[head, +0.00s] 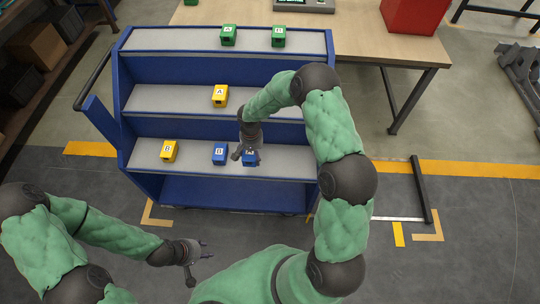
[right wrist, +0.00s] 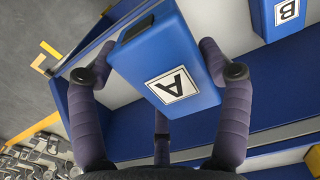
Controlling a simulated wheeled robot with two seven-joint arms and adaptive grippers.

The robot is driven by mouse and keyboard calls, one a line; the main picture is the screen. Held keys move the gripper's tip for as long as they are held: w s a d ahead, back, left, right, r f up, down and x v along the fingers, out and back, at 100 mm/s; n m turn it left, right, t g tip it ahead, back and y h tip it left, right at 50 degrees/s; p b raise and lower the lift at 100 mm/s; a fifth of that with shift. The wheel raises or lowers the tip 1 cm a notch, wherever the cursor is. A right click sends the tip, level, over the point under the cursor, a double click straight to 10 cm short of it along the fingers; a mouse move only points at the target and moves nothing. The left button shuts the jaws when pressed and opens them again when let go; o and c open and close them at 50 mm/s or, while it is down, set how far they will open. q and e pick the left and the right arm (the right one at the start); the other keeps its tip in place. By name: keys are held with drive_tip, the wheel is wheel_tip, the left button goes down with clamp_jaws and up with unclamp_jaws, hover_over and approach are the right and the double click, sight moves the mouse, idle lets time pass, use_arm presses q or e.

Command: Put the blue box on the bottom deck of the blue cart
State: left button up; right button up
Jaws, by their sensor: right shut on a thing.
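The blue cart (head: 122,75) has three stepped decks with grey tops. A blue box marked A (right wrist: 150,52) is between the fingers of my right gripper (right wrist: 160,58), which is shut on it. In the head view this box (head: 250,160) is at the right part of the bottom deck (head: 290,168), partly hidden by the gripper. I cannot tell whether it touches the deck. A blue box marked B (head: 219,153) stands just left of it on the bottom deck, and also shows in the right wrist view (right wrist: 282,15). My left gripper (head: 205,261) is open and empty in front of the cart.
A yellow box marked B (head: 169,151) is at the bottom deck's left. A yellow box marked A (head: 220,95) is on the middle deck. Green boxes A (head: 228,35) and B (head: 278,36) are on the top deck. A table (head: 350,40) stands behind the cart.

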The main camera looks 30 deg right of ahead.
drive_tip(key=d+f, duration=0.3)
drive_tip(key=d, duration=0.4)
drive_tip(key=b, duration=0.2)
hover_over(275, 160)
drive_tip(key=f, duration=0.4)
drive_tip(key=shift+a+f, duration=0.2)
drive_tip(key=shift+f, duration=0.05)
drive_tip(key=shift+w+d+f+b, duration=0.1)
drive_tip(key=shift+d+f+b, duration=0.15)
drive_tip(key=shift+f, duration=0.75)
drive_tip(key=shift+d+f+b, duration=0.15)
drive_tip(key=shift+f+b, duration=0.2)
drive_tip(key=shift+f, duration=0.65)
drive_tip(key=shift+f, duration=0.1)
drive_tip(key=o, duration=1.7)
drive_tip(key=shift+a, duration=0.1)
drive_tip(key=shift+c, duration=0.2)
